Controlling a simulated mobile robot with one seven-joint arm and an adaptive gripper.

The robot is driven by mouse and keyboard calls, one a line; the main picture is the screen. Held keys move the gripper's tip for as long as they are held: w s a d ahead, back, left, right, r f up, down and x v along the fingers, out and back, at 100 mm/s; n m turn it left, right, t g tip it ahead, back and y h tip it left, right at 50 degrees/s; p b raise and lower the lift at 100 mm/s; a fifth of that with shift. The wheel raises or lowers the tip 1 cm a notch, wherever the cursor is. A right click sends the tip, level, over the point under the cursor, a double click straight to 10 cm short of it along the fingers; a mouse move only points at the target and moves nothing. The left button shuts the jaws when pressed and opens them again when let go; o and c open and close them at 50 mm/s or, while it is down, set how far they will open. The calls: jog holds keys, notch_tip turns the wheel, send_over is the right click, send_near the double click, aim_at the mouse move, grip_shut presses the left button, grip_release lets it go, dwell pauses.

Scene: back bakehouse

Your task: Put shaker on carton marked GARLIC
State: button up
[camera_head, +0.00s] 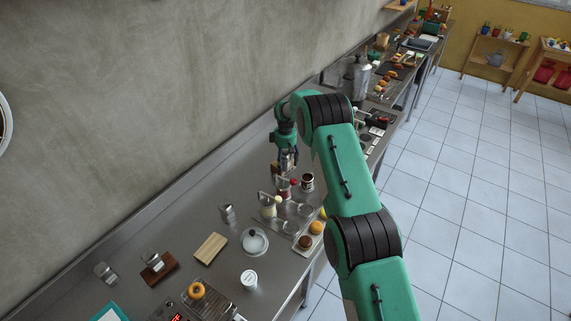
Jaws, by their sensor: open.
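My gripper (287,163) hangs pointing down over the steel counter, open, with nothing seen between its fingers. Just below and in front of it stand a jar with a red part (283,188) and a cream-coloured bottle (268,206). Small metal vessels that could be the shaker stand nearer: one on the bare counter (228,213), one at the wooden block (154,261) and one at the far left (105,272). I cannot tell which is the shaker. No lettering reading GARLIC is legible, and I cannot pick out the carton.
A dark-filled pot (307,181) stands right of my gripper. The counter along the wall, left of my gripper, is clear.

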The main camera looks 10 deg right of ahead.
aim_at(285, 152)
notch_tip(285, 152, up, 11)
jog(key=shift+r+b, duration=0.1)
jog(key=shift+b, duration=0.6)
dwell(0.5)
